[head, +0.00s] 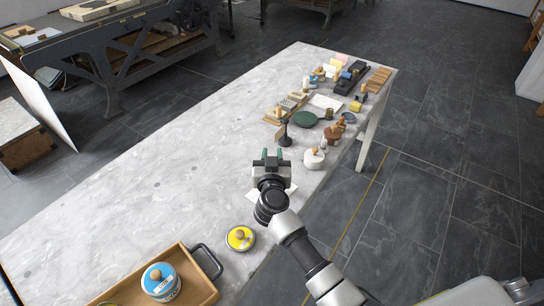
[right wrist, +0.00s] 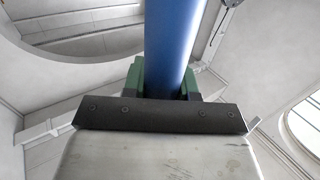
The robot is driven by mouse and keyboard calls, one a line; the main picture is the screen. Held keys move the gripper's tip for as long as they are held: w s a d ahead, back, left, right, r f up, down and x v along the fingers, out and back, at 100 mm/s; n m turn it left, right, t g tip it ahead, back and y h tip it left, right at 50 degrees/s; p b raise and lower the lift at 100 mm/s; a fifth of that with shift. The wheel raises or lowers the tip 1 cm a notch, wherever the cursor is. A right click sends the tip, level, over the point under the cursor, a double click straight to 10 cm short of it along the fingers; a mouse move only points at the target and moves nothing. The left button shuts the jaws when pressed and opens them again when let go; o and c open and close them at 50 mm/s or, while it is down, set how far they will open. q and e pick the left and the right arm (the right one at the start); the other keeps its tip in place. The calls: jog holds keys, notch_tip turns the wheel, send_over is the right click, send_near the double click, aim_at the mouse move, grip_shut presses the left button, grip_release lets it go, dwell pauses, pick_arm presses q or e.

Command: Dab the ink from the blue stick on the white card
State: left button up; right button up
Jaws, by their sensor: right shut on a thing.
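My right gripper (head: 269,155) is over the near right part of the grey table in the head view. In the right wrist view its green fingers (right wrist: 165,82) are shut on the blue stick (right wrist: 172,45), which runs up out of the picture. I cannot make out the stick in the head view. The white card (head: 291,189) lies on the table, mostly hidden under my right gripper and wrist. Its marks, and whether the stick touches it, cannot be seen. My left gripper is not in view.
A wooden tray (head: 203,285) holds a blue-lidded tin (head: 160,282). A yellow-lidded tin (head: 240,238) stands beside it. A white round pot (head: 314,158) and a dark stand (head: 285,137) are just beyond my gripper. Many small tools crowd the table's far end. The table's left part is clear.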

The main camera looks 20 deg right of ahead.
jog(key=shift+f, duration=0.55)
dwell(0.9)
jog(key=shift+s+f+p, duration=0.1)
jog(key=shift+f+p, duration=0.1)
jog(key=shift+p, duration=0.1)
dwell(2.0)
notch_tip(320, 180, up, 7)
jog(key=p, duration=0.9)
jog(key=shift+r, duration=0.2)
dwell(0.7)
